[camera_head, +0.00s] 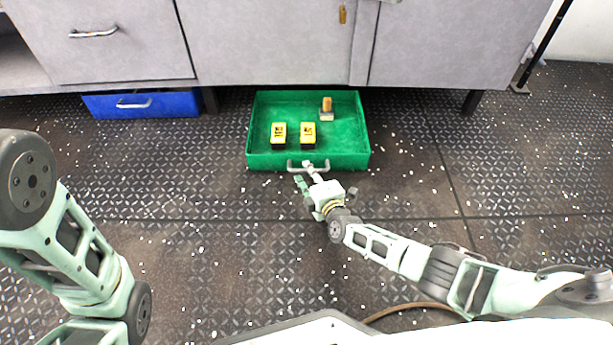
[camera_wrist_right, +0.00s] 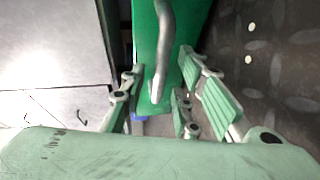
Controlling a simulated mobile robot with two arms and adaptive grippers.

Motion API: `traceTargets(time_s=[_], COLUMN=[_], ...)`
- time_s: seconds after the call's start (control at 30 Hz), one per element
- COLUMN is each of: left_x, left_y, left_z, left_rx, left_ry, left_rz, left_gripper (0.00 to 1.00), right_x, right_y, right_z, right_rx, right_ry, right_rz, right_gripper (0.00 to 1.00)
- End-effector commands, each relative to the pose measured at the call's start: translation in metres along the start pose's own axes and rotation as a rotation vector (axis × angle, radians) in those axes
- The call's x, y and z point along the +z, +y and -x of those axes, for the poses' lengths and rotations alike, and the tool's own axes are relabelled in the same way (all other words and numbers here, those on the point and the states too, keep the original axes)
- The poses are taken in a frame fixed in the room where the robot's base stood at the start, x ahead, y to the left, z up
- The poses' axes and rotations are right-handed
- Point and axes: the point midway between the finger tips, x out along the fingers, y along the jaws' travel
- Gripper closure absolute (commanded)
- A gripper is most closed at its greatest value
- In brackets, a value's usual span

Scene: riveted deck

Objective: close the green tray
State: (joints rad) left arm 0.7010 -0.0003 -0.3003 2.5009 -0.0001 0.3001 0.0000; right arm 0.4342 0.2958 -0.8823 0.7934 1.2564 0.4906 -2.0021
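The green tray (camera_head: 348,160) is pulled out from under the grey cabinet, on the dark deck. Two yellow-and-black items and one orange-and-grey item lie in it. Its grey bar handle (camera_head: 308,163) is on the front wall. My right gripper (camera_head: 307,176) is at the front wall by the handle. In the right wrist view the fingers (camera_wrist_right: 157,103) are spread apart, with the handle (camera_wrist_right: 165,45) and green front (camera_wrist_right: 146,35) showing between and beyond them. I cannot tell whether they touch the handle. My left arm shows at the left, but its gripper is out of view.
A blue tray (camera_head: 160,105) with a grey handle sits under the cabinet at the left. The deck (camera_head: 230,245) in front is clear.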

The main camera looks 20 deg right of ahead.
Motion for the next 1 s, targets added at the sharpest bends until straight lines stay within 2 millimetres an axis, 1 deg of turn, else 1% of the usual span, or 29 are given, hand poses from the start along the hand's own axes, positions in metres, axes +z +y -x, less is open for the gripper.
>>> traceTargets(time_s=[0.03, 0.2, 0.53, 0.83, 0.87, 1.0], left_x=[-0.003, -0.005, -0.005, -0.005, -0.005, -0.004], left_y=[0.002, 0.003, 0.003, 0.003, 0.003, 0.003], left_z=[0.008, 0.014, 0.014, 0.014, 0.014, 0.014], left_rx=[0.000, 0.000, 0.001, 0.001, 0.001, 0.001], left_ry=[0.000, -0.001, 0.000, 0.000, 0.000, 0.000], left_rz=[0.000, 0.000, 0.000, 0.000, 0.000, 0.000], left_gripper=[0.19, 0.19, 0.19, 0.19, 0.19, 0.19], right_x=[0.000, 0.000, 0.000, 0.000, 0.000, 0.000], right_y=[-0.003, -0.001, 0.000, 0.000, 0.000, 0.001], right_z=[-0.006, -0.016, -0.017, -0.017, -0.017, -0.017], right_rx=[0.002, 0.000, -0.001, 0.000, 0.000, 0.000], right_ry=[0.000, 0.001, 0.000, 0.000, 0.000, 0.000], right_rz=[0.000, 0.001, 0.000, 0.000, 0.000, -0.001], right_gripper=[0.71, 0.71, 0.72, 0.99, 1.00, 1.00])
